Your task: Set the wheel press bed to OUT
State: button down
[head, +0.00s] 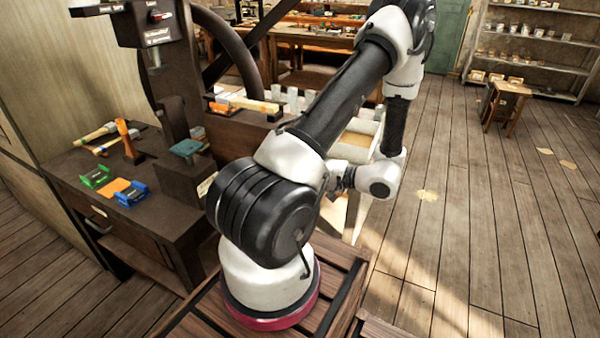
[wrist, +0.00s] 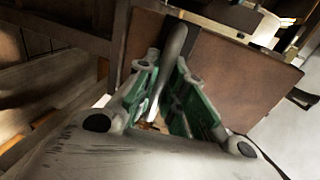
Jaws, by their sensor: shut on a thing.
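The wheel press stands at the left in the head view, with a dark head (head: 155,24) bearing small labels, too small to read. A large dark curved rim (head: 231,40), seemingly its handwheel, shows behind the head. A teal block (head: 187,147) sits low on the press; I cannot tell the bed's setting. In the wrist view, my gripper (wrist: 166,72), with green-padded fingers, is shut on a grey rod-like handle (wrist: 174,48). What the handle belongs to is not clear. In the head view, my arm hides the gripper's fingers and the handle.
A dark bench (head: 70,170) at the left holds a green holder (head: 97,177), a blue holder (head: 131,194), an orange pad (head: 115,187) and wooden-handled tools. A pale box (head: 357,140) stands behind my arm. A stool (head: 506,103) stands farther back.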

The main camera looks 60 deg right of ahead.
jog(key=shift+s+f, duration=0.1)
jog(key=shift+s, duration=0.1)
jog(key=c, duration=1.5)
grip_release()
jog(key=shift+s, duration=0.1)
jog(key=v, duration=1.2)
jog(key=shift+a, duration=0.1)
